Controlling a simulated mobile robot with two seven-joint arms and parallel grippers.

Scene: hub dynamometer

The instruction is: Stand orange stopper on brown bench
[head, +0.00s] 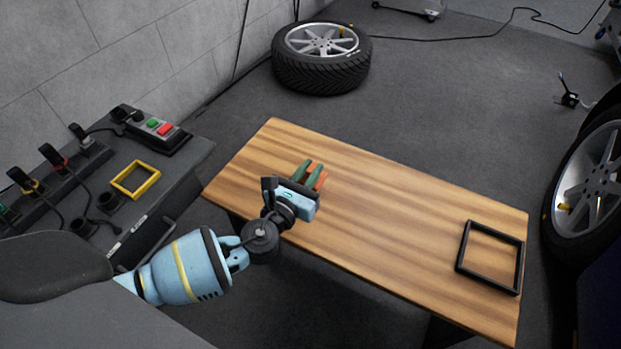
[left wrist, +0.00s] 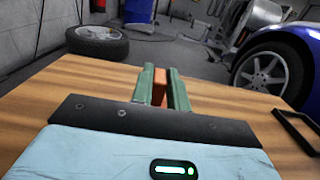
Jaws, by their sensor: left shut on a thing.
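The brown bench (head: 400,215) is a low wooden-topped table in the middle of the head view; its top also fills much of the left wrist view (left wrist: 90,85). My left gripper (head: 311,172) is over the left part of the bench, its green fingers pointing away. It is shut on the orange stopper (head: 320,181), which shows between the fingers in the left wrist view (left wrist: 159,88). Most of the stopper is hidden by the fingers. I cannot tell whether it touches the bench top. My right gripper is in neither view.
A black square frame (head: 460,255) lies at the bench's right end. A dark counter at left holds a yellow frame (head: 115,182), cables and a box with green and red buttons (head: 158,127). A loose wheel (head: 320,72) lies behind the bench. The bench's middle is clear.

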